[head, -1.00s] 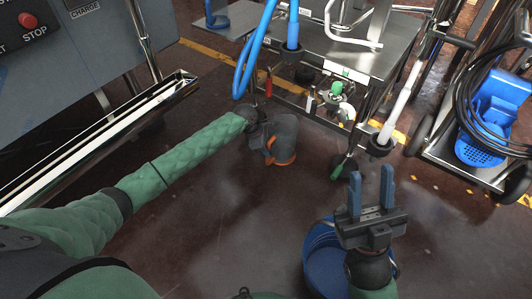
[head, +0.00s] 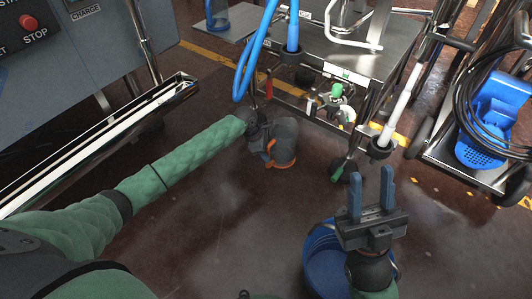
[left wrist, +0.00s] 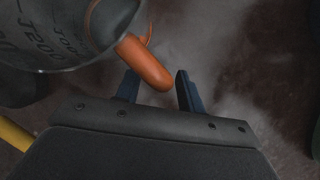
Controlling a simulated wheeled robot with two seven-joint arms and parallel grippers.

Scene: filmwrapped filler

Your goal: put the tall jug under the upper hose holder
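The grey jug (head: 285,138) with orange parts is beside my left gripper (head: 259,134), low over the dark floor. I cannot tell whether it touches the floor. In the left wrist view the jug's marked grey wall (left wrist: 60,35) fills the upper left. Its orange handle (left wrist: 146,62) reaches between the parted fingers of my left gripper (left wrist: 157,88), with narrow gaps visible beside it. The upper hose holder seems to be the dark ring (head: 291,56) around a blue hose on the steel cart. My right gripper (head: 371,190) is open and empty, fingers up.
The steel cart (head: 352,55) stands behind the jug, with a lower dark ring (head: 380,149) around a white hose. A blue bucket (head: 322,265) is below my right gripper. A grey machine with a rail (head: 100,133) stands left. Floor in front of the jug is clear.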

